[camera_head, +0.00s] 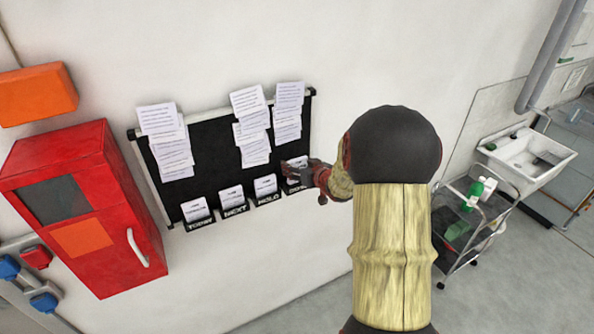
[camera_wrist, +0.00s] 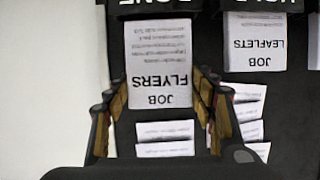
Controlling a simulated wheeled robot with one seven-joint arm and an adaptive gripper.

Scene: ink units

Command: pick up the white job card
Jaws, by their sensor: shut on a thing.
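The white job card (camera_wrist: 158,50) reads "JOB FLYERS" and appears upside down in the wrist view. It stands at the pocket labelled DONE (camera_wrist: 155,4), the rightmost of the board's lower row in the head view. My gripper (camera_wrist: 160,85) is shut on this card, with one finger along each side edge. In the head view my gripper (camera_head: 311,172) is at the board's lower right and partly covers the card. Whether the card's lower edge is still inside the pocket cannot be told.
The black board (camera_head: 212,158) holds several clipped paper sheets above and other cards in the TODAY, NEXT and HOLD pockets. The "JOB LEAFLETS" card (camera_wrist: 256,40) is beside mine. A red cabinet (camera_head: 110,170) is left; a cart (camera_head: 470,225) and sink (camera_head: 530,155) are right.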

